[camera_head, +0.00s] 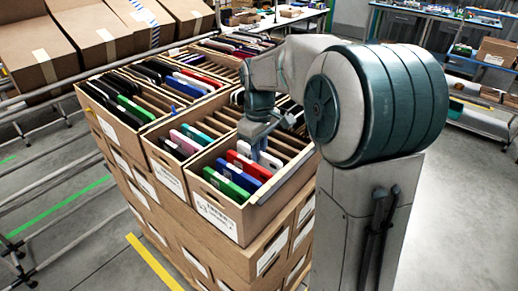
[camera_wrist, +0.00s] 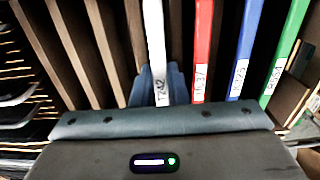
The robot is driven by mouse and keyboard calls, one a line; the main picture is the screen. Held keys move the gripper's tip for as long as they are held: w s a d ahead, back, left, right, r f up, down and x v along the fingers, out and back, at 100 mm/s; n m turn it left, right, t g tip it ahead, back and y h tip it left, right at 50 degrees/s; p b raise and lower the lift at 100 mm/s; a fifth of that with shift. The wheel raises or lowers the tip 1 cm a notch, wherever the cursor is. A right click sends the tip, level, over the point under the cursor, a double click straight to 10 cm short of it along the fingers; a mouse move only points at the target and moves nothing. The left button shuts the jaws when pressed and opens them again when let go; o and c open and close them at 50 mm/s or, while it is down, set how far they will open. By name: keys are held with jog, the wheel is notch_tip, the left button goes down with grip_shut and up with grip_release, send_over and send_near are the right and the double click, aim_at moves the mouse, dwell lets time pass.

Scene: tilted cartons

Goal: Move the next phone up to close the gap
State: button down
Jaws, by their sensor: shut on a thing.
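A white phone (camera_wrist: 155,35) with a label stands on edge in the slotted carton (camera_head: 245,225). My gripper (camera_wrist: 158,85) is shut on this white phone, with its blue-grey fingers around it. In the head view my gripper (camera_head: 257,148) reaches down into the front right carton, by the white phone (camera_head: 270,159). Right of the white phone in the wrist view stand a red phone (camera_wrist: 202,50), a blue phone (camera_wrist: 242,50) and a green phone (camera_wrist: 285,50). The white phone's lower part is hidden.
Left of the white phone in the wrist view are empty slots between cardboard dividers (camera_wrist: 65,45). Neighbouring cartons (camera_head: 163,160) hold more phones close by. Large tilted cartons (camera_head: 25,60) stand on a rack at the back left.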

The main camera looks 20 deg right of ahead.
jog(key=shift+f, duration=0.3)
dwell(0.5)
jog(key=c, duration=1.3)
grip_release()
jog(key=shift+c, duration=0.2)
notch_tip(320, 180, up, 14)
jog(key=shift+b, duration=0.4)
notch_tip(320, 180, up, 7)
jog(key=p, duration=0.7)
jog(key=shift+f, duration=0.1)
